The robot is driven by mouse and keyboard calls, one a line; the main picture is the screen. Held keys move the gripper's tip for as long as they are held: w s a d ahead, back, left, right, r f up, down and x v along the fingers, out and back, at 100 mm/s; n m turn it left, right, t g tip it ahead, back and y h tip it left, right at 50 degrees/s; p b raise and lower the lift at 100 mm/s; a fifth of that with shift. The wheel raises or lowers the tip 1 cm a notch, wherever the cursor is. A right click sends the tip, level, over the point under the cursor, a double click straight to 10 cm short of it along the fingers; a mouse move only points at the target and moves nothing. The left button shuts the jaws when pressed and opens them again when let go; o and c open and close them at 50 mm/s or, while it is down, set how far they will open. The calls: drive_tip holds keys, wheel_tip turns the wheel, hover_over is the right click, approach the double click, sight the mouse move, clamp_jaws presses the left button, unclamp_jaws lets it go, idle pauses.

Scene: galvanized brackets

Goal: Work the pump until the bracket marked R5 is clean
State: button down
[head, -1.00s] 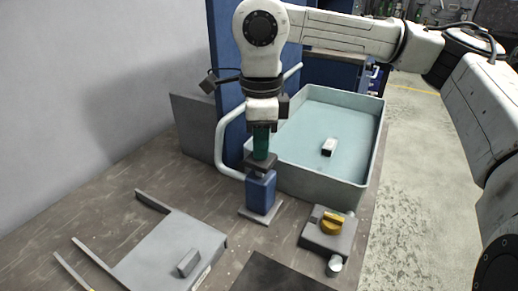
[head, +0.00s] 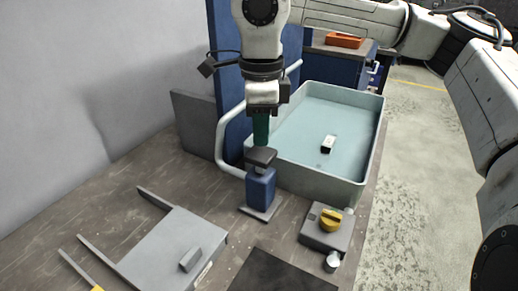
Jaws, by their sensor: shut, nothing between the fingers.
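The pump (head: 260,188) is a blue block on a grey base plate, with a dark flat head (head: 261,157) on top. My gripper (head: 261,143) points straight down over the pump head, its green fingers shut and empty. The fingertips are just above the head; a small gap seems to show, but contact is hard to judge. A small pale bracket with a dark end (head: 328,144) lies in the pale green basin (head: 318,184) behind the pump. Any marking on it is too small to read, so I cannot tell whether it is R5 or how clean it is.
A pale curved pipe (head: 222,150) stands left of the pump, beside a blue column. A grey box with a yellow knob (head: 331,220) is at front right. A grey plate fixture (head: 172,250) lies at front left. An orange item (head: 345,40) sits on the blue cabinet behind.

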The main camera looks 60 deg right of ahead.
wheel_tip(320, 180, up, 6)
drive_tip(key=shift+f+p, duration=0.25)
drive_tip(key=shift+p, duration=1)
